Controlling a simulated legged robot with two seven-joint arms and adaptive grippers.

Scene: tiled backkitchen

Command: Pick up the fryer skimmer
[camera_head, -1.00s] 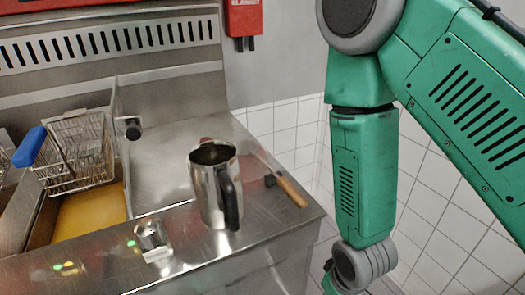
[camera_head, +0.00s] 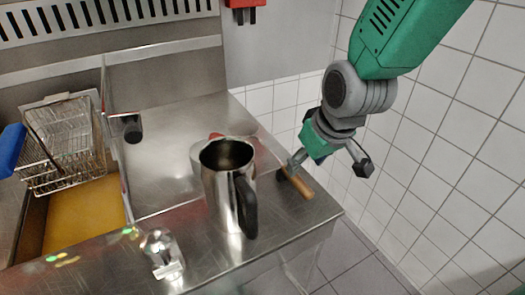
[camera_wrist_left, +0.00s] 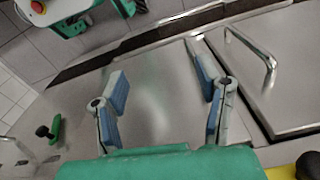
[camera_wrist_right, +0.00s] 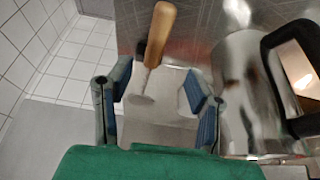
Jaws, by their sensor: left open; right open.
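The fryer skimmer (camera_head: 299,186) lies at the right end of the steel counter, its wooden handle towards the front right; its head is not clear to me. My right gripper (camera_head: 330,164) is open just right of and above the handle. In the right wrist view, the wooden handle (camera_wrist_right: 158,36) and a short metal part lie ahead of the open fingers (camera_wrist_right: 158,85), nothing between them being gripped. My left gripper (camera_wrist_left: 163,82) is open and empty above bare steel in the left wrist view; it is outside the head view.
A steel jug (camera_head: 224,185) with a black handle stands close left of the skimmer and shows at right in the right wrist view (camera_wrist_right: 245,90). A wire fryer basket (camera_head: 65,150) with a blue handle hangs at left. A tiled wall (camera_head: 450,150) stands to the right.

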